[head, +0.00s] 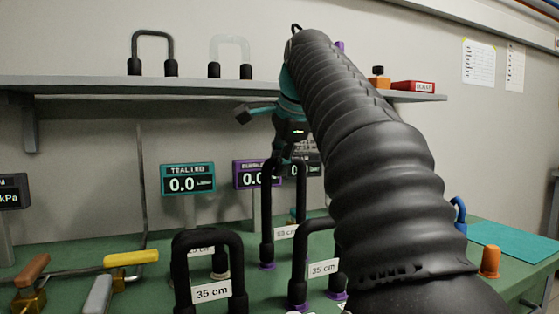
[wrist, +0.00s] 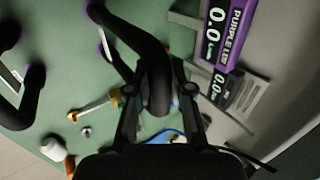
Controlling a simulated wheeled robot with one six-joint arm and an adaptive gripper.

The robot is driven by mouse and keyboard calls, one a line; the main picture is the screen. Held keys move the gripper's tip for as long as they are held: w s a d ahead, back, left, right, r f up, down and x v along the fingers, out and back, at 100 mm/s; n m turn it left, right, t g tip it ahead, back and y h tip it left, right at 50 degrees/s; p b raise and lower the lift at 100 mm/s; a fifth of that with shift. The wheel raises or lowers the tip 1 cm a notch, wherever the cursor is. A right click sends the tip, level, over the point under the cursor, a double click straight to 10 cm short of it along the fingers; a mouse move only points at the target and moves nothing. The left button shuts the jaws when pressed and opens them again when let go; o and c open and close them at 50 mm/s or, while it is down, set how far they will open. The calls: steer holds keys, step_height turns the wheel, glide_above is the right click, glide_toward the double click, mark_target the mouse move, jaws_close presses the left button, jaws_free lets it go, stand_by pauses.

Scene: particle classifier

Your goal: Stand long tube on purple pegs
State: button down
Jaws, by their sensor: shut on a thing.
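A tall black U-shaped tube (head: 267,215) stands upright, arch up, behind the shorter tubes in the head view. A partly hidden label, apparently "50 cm", sits between its legs. Its left leg's lower end meets a purple peg (head: 267,266); I cannot tell whether it is fully seated. Its right leg's lower end is hidden behind a shorter tube. My gripper (head: 283,160) is at the top of the arch. In the wrist view my gripper (wrist: 160,105) is shut around the black tube (wrist: 156,82), one finger on each side.
A shorter "35 cm" tube (head: 300,260) stands on purple pegs in front. Another "35 cm" tube (head: 180,275) is nearer, to the left. Teal (head: 188,179) and purple (head: 243,174) displays stand behind. Yellow (head: 130,258) and orange (head: 32,269) handled valves are at left.

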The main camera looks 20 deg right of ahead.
steer(key=shift+f, duration=0.2)
steer(key=c, duration=1)
jaws_free()
steer(key=shift+o, duration=0.2)
steer(key=shift+r, duration=0.1)
steer(key=v, duration=0.7)
steer(key=shift+s+r, duration=0.1)
steer(key=shift+s, duration=0.1)
